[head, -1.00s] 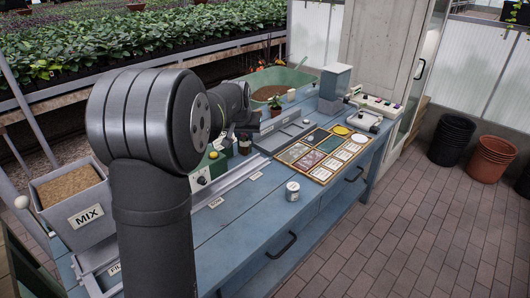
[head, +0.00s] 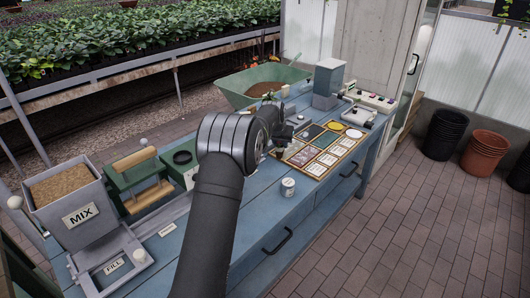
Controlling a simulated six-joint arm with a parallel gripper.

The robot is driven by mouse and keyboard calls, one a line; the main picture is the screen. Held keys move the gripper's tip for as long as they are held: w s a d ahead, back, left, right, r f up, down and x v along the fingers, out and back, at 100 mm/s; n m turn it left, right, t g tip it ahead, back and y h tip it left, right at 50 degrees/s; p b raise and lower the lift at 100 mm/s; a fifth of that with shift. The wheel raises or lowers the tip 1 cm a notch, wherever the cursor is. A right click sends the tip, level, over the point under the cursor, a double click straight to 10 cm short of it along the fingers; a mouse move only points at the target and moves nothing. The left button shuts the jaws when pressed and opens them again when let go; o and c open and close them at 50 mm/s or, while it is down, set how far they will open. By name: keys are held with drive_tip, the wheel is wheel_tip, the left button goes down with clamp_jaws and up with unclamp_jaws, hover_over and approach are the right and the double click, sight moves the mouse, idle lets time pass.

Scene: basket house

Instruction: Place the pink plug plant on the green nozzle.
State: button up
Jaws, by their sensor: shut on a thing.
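My gripper (head: 286,132) is small and dark beyond my wrist, over the back edge of the tile board. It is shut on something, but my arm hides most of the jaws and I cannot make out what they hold. I cannot make out a pink plug plant anywhere in the head view. I cannot pick out a green nozzle either; my arm covers the middle of the bench.
A white jar (head: 288,187) is on the blue bench (head: 300,212). A green tub (head: 236,87) and a grey stand (head: 328,82) are behind.

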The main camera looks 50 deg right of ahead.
drive_tip(key=shift+w+a+f, duration=0.1)
drive_tip(key=shift+w+f, duration=1.6)
drive_tip(key=shift+f, duration=0.3)
drive_tip(key=shift+w+a+f, duration=0.1)
drive_tip(key=shift+w+f, duration=1.6)
drive_tip(key=shift+f, duration=0.3)
drive_tip(key=shift+f, duration=0.1)
drive_tip(key=o, duration=0.9)
drive_tip(key=shift+o, duration=0.2)
drive_tip(key=shift+a+r, duration=0.1)
drive_tip(key=shift+r, duration=0.2)
drive_tip(key=v, duration=1.1)
drive_tip(key=shift+o, duration=0.5)
drive_tip(key=shift+s+a+r, duration=0.1)
drive_tip(key=shift+r, duration=0.2)
